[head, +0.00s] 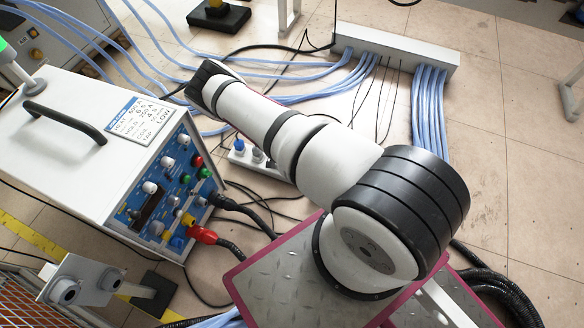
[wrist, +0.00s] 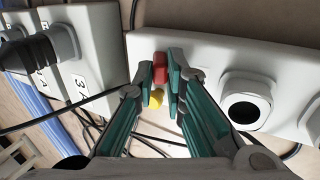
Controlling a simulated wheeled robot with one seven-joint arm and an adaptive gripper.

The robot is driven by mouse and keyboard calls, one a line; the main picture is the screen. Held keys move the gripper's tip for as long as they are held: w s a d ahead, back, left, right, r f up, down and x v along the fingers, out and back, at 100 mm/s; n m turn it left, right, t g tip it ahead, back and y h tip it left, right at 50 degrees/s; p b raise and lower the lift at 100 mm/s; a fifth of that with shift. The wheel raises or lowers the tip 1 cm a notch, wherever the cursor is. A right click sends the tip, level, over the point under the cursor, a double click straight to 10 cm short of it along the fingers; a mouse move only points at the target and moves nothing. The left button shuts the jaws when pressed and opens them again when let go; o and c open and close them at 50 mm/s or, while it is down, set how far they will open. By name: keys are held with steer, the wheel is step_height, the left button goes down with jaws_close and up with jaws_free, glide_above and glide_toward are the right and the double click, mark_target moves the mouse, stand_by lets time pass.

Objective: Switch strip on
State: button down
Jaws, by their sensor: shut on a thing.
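In the wrist view the white power strip (wrist: 205,55) runs across the upper right, with round sockets along it. A small red switch (wrist: 160,68) sits near its left end. My gripper (wrist: 161,70) has its two fingertips on either side of the red switch, closed on it. I cannot tell which way the switch is set. In the head view part of a white strip with blue and dark plugs (head: 240,155) shows behind my arm. My gripper is hidden there.
A small yellow part (wrist: 155,98) shows below the red switch. White labelled blocks, one with a black plug (wrist: 25,55), stand at left. In the head view the induction heater (head: 75,130) stands left, and blue cables (head: 430,110) and black leads cross the floor.

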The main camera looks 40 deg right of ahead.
steer(key=shift+a, duration=0.1)
stand_by(0.4)
steer(key=c, duration=1.6)
jaws_free()
steer(key=shift+f, duration=0.1)
steer(key=shift+c, duration=0.2)
steer(key=v, duration=1.2)
steer(key=shift+w, duration=0.15)
steer(key=shift+a, duration=0.15)
